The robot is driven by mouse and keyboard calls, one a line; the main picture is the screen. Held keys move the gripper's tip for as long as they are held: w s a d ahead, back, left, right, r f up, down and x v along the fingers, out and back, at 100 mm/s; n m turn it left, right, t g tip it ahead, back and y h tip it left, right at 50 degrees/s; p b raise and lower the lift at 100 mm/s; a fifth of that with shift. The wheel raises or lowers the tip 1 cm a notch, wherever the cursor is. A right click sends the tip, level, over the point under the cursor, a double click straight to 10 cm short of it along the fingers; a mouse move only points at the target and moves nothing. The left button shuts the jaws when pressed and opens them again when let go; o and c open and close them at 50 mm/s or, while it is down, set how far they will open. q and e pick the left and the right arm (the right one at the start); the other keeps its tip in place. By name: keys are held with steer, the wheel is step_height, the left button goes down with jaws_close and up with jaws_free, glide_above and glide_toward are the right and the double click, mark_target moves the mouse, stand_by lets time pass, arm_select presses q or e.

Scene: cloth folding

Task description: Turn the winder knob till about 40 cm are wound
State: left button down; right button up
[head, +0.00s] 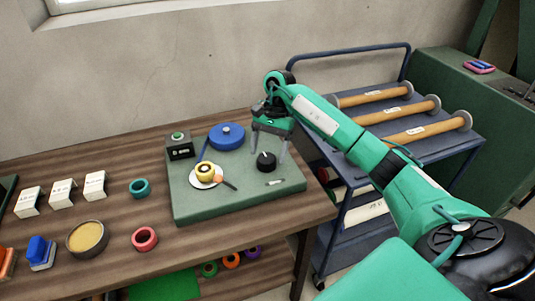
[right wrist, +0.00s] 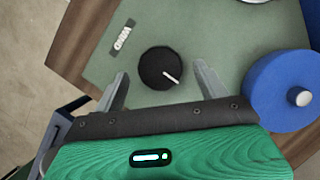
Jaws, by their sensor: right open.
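The black winder knob (head: 266,162) stands on the right part of a green base plate (head: 200,211). In the right wrist view the knob (right wrist: 160,66) shows a white pointer line aimed to the lower right, near a "WIND" label (right wrist: 123,37). My right gripper (head: 269,146) is open and points down over the knob. In the wrist view its fingertips (right wrist: 161,72) lie on either side of the knob with gaps; I cannot tell their height. A blue disc (head: 226,136) and a yellow spool (head: 206,170) on a white disc are on the plate. My left gripper is out of view.
A small dark box with a green button (head: 179,146) stands at the plate's back left corner. Rings, white cards and a tin (head: 87,238) lie on the wooden table (head: 115,247). A blue cart (head: 440,148) with rolls stands right, under my right arm.

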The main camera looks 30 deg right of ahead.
steer(key=shift+x, duration=0.9)
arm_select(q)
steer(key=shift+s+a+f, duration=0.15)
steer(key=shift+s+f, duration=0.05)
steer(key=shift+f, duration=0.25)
arm_select(e)
steer(key=c, duration=1)
steer(key=shift+o, duration=0.2)
